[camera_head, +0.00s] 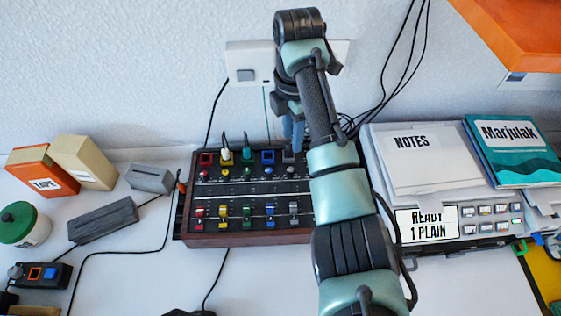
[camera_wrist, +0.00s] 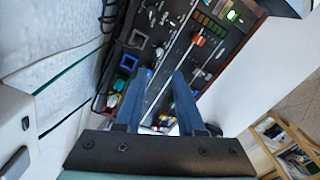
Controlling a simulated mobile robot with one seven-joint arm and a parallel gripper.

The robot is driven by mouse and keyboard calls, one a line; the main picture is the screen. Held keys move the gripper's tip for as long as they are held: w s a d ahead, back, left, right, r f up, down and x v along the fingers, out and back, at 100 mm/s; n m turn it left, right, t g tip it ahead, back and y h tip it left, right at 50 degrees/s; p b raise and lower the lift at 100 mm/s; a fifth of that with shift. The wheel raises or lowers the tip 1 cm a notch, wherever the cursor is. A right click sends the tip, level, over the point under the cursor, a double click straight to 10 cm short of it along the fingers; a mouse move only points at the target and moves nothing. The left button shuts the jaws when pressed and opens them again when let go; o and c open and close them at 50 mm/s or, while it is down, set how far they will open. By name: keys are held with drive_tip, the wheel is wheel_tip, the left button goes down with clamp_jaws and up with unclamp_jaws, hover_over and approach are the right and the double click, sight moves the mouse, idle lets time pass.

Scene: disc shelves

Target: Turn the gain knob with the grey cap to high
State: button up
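The mixer (camera_head: 250,190) is a dark panel in a wooden case against the wall. Its upper part has a row of coloured square sockets, with a row of small round knobs below them. The small knob with the grey cap (camera_head: 290,171) is at the right end of that row, and its pointer direction is too small to read. My gripper (camera_head: 293,146) reaches down over the panel's upper right, close to the grey socket and above the grey knob. In the wrist view its two blue fingers (camera_wrist: 159,72) are apart, with nothing visibly held between them.
Cables rise from the yellow and green sockets. Coloured fader caps (camera_head: 247,211) line the mixer's lower part. My forearm covers the mixer's right edge. A grey machine (camera_head: 460,240) carrying a notes pad (camera_head: 425,160) stands at the right. Boxes and a jar (camera_head: 22,224) stand at the left.

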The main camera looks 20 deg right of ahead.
sight(291, 169)
wheel_tip(291, 169, down, 12)
drive_tip(key=shift+r+b, duration=0.1)
drive_tip(key=shift+b, duration=0.25)
clamp_jaws()
